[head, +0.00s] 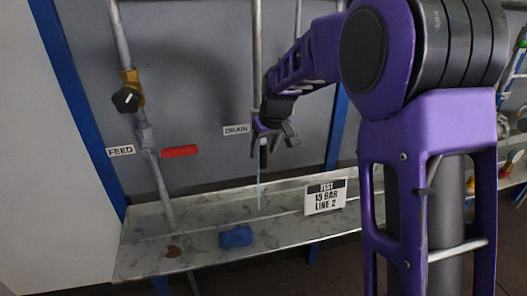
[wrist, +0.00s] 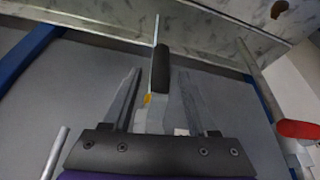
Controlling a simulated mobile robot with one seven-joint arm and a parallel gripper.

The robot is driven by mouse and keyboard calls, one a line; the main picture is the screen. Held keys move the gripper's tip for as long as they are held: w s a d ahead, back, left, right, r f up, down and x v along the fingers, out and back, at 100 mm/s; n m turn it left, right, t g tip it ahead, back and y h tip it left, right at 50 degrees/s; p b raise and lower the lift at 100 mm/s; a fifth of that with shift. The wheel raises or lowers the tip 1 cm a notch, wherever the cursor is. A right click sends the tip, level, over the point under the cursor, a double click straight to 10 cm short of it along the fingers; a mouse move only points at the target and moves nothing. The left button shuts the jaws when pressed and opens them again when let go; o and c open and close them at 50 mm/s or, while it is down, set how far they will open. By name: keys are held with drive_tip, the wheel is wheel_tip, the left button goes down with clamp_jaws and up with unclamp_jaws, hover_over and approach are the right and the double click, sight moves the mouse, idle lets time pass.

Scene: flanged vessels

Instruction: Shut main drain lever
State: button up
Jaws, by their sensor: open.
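The drain lever has a black handle (head: 263,157) that points down, roughly in line with the vertical drain pipe (head: 257,50), beside the DRAIN label (head: 236,130). My gripper (head: 271,145) is at this lever and hides most of its valve. In the wrist view, the black handle (wrist: 160,70) stands between the two open fingers of my gripper (wrist: 160,78), with a gap on each side. A bit of yellow shows at the handle's base. A thin pale streak (head: 258,190) runs down below the valve to the bench; it looks like a stream.
The FEED pipe (head: 151,165) at left carries a red lever handle (head: 180,151), roughly level, and a black knob (head: 126,99). A marbled bench (head: 190,258) below bears a blue cloth-like lump (head: 236,237) and a TEST 15 BAR LINE 2 sign (head: 325,197).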

drive_tip(key=shift+w+f, duration=0.1)
drive_tip(key=shift+f, duration=0.2)
clamp_jaws()
idle(1.3)
